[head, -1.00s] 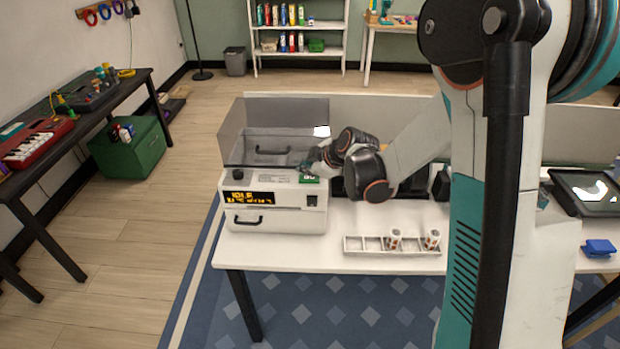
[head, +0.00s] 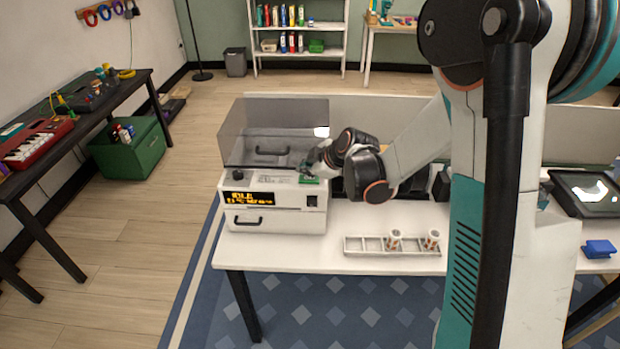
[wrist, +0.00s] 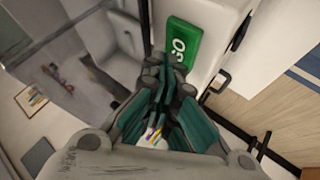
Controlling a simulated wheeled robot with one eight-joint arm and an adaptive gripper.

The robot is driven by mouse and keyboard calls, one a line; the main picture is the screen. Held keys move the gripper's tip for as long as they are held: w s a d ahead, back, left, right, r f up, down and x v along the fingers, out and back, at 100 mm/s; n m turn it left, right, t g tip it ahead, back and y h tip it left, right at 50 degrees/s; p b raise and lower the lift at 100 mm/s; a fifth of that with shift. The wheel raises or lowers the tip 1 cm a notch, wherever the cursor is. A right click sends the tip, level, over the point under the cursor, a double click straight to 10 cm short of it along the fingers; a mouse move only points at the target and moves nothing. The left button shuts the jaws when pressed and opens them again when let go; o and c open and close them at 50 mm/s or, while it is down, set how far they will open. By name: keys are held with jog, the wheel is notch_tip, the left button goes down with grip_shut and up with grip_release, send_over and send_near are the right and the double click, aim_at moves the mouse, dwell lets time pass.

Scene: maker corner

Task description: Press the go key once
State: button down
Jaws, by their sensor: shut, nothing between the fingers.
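The go key is a green key (wrist: 182,42) marked "GO" in white in the wrist view. It sits on the top front right of a white machine (head: 275,218), where part of it shows as a green patch (head: 308,181) in the head view. My gripper (wrist: 172,78) is shut and empty, with its fingertips close beside the lettered end of the key. In the head view my gripper (head: 306,168) is over the machine's top right. I cannot tell whether the fingertips touch the key.
The machine has a clear raised lid (head: 240,135), a black knob (head: 238,173) and a lit amber display (head: 248,198). A sectioned tray (head: 355,246) with two small cups stands on the white table to its right. A tablet (head: 592,192) lies farther right.

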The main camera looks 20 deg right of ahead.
aim_at(307, 180)
jog(key=shift+f, duration=0.15)
jog(key=shift+f+b, duration=0.35)
jog(key=shift+b, duration=0.1)
jog(key=shift+r, duration=0.55)
jog(key=shift+p, duration=0.3)
jog(key=shift+r+p, duration=1.8)
jog(key=shift+r, duration=1.15)
